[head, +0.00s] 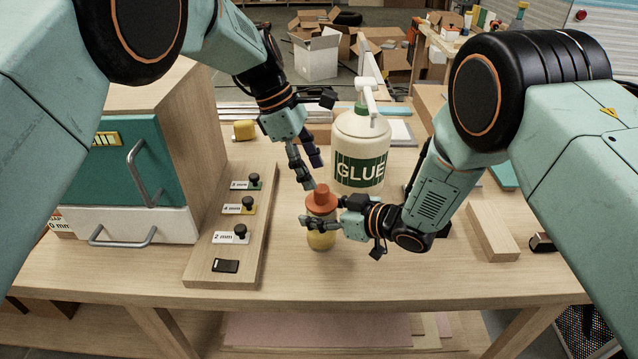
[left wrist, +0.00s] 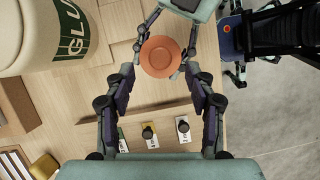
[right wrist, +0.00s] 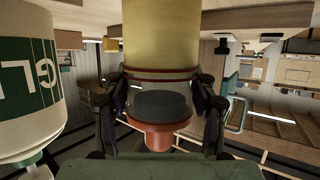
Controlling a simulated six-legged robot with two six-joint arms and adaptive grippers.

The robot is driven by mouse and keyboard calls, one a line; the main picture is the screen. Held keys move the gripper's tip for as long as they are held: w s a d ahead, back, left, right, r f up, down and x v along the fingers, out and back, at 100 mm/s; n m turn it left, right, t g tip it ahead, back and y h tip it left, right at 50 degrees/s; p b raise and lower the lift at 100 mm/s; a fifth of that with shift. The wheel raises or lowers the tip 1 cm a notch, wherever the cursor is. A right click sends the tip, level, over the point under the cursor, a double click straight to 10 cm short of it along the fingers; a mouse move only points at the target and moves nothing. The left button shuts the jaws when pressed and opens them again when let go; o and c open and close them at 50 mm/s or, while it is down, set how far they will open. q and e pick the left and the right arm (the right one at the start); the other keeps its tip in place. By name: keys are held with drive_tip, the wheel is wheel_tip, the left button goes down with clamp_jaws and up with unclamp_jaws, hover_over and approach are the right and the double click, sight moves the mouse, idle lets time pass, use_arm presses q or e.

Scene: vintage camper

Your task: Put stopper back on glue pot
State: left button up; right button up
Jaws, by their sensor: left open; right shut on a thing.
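The glue pot (head: 321,239), a small clear jar with yellow contents, stands upright on the workbench. My right gripper (head: 314,221) is shut on its upper part; the right wrist view shows the pot upside down (right wrist: 161,40) between the fingers. The orange-red stopper (head: 321,199) is at the pot's mouth. In the right wrist view its dark plug (right wrist: 160,104) appears inside the clear neck, with the orange cap (right wrist: 158,137) beyond the rim. My left gripper (head: 311,178) is open just above the stopper. In the left wrist view its fingers lie either side of the round cap (left wrist: 161,56).
A large white GLUE bottle (head: 361,150) stands close behind the pot. A wooden board (head: 213,265) with labelled black knobs lies to the left, beside a drawer cabinet (head: 195,130). A wood block (head: 493,232) lies right. The bench front is clear.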

use_arm(q)
drive_tip(key=v, duration=0.6)
use_arm(e)
drive_tip(key=o, duration=1.8)
drive_tip(key=shift+c, duration=0.2)
drive_tip(key=shift+d, duration=0.1)
drive_tip(key=v, duration=1.2)
drive_tip(key=shift+s+f, duration=0.1)
drive_tip(key=shift+f, duration=0.05)
